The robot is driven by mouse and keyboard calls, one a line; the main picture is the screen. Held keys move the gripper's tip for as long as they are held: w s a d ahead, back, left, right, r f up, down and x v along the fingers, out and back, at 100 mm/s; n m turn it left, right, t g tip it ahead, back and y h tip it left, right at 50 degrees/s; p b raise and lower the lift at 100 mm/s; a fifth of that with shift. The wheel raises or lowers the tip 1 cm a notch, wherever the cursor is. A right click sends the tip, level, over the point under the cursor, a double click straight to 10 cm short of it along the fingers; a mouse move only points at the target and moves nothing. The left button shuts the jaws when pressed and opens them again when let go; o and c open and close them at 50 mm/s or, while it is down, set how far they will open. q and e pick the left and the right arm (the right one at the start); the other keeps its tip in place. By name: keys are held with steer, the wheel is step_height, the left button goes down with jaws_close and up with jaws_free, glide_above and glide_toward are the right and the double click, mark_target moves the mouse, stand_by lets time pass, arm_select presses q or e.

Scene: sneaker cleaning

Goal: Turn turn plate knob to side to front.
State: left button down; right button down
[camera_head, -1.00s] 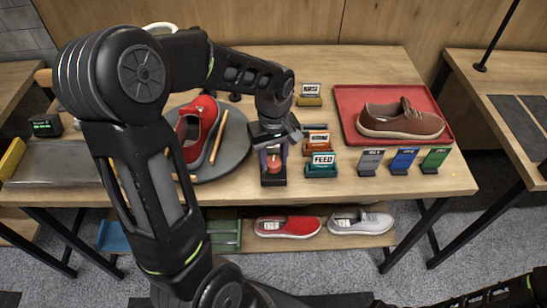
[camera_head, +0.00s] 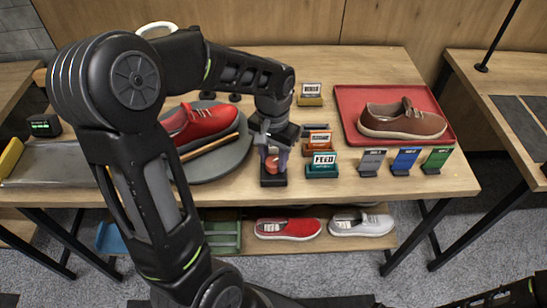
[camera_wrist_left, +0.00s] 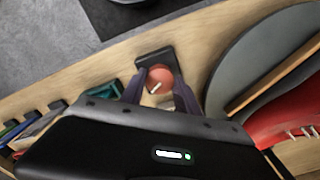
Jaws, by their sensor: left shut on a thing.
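The turn plate knob (camera_head: 271,164) is a round red knob with a pale mark on a dark base at the table's front edge. It also shows in the left wrist view (camera_wrist_left: 160,78). My left gripper (camera_head: 273,158) points down and is shut on the knob, one finger on each side. The grey round turn plate (camera_head: 235,158) is left of the knob and carries a red sneaker (camera_head: 200,120) and a wooden bar (camera_head: 208,145). My left arm hides part of the plate. My right gripper cannot be made out.
A red tray (camera_head: 350,98) with a brown shoe (camera_head: 402,120) is at the right. A FEED sign (camera_head: 322,165), other small signs and grey, blue and green holders stand right of the knob. Shoes lie on the lower shelf (camera_head: 310,242).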

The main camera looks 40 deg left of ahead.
mark_target(273, 161)
arm_select(q)
steer(key=m, duration=0.5)
steer(key=shift+m, duration=0.4)
steer(key=c, duration=0.9)
jaws_free()
step_height(273, 161, up, 8)
steer(key=shift+f+b, duration=0.1)
steer(key=shift+b, duration=0.25)
